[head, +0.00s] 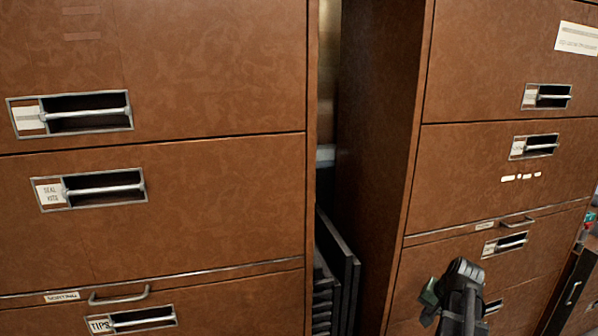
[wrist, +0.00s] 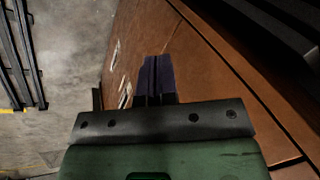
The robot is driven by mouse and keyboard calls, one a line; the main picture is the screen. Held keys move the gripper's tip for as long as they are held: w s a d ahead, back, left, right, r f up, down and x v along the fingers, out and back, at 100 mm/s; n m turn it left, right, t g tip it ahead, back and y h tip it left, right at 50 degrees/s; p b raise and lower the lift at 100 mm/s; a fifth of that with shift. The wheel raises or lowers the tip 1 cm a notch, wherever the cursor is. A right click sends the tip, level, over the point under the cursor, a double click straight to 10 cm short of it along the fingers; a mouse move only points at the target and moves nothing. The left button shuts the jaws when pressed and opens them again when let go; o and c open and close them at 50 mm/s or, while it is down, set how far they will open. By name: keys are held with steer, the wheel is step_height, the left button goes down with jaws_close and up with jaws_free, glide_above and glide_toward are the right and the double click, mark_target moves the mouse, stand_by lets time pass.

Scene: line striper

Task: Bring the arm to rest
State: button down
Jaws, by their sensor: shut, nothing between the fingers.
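My gripper (wrist: 154,62) shows in the wrist view with its two dark fingers side by side, shut and empty. Behind the fingers are a dark bar with bolts and a green body. In the head view my dark arm is at the lower right, in front of the lower drawers of the right brown cabinet (head: 500,75). A bit of the green gripper body (head: 429,297) shows there at its left; the fingertips are hidden in that view.
A left brown cabinet (head: 210,75) with labelled drawers stands across a narrow gap holding dark upright panels (head: 338,265). A dark unit (head: 572,290) stands at the far right. Bare concrete floor (wrist: 75,55) and dark slats (wrist: 22,50) show in the wrist view.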

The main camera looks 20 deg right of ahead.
steer(key=w+a+r+n+g+p, duration=0.1)
steer(key=a+n, duration=0.3)
steer(key=a, duration=0.8)
steer(key=w+a+r+n+g+p, duration=0.1)
steer(key=a+r+n+p, duration=0.1)
steer(key=a, duration=1.1)
steer(key=w+a+r+n+g+h+p, duration=0.1)
steer(key=a+n, duration=0.4)
steer(key=a, duration=0.8)
steer(key=shift+w+r+n+g+p, duration=0.2)
steer(key=shift+r+n+g+p, duration=0.15)
steer(key=shift+r+p, duration=0.35)
steer(key=c, duration=1.8)
jaws_free()
steer(key=shift+c, duration=0.2)
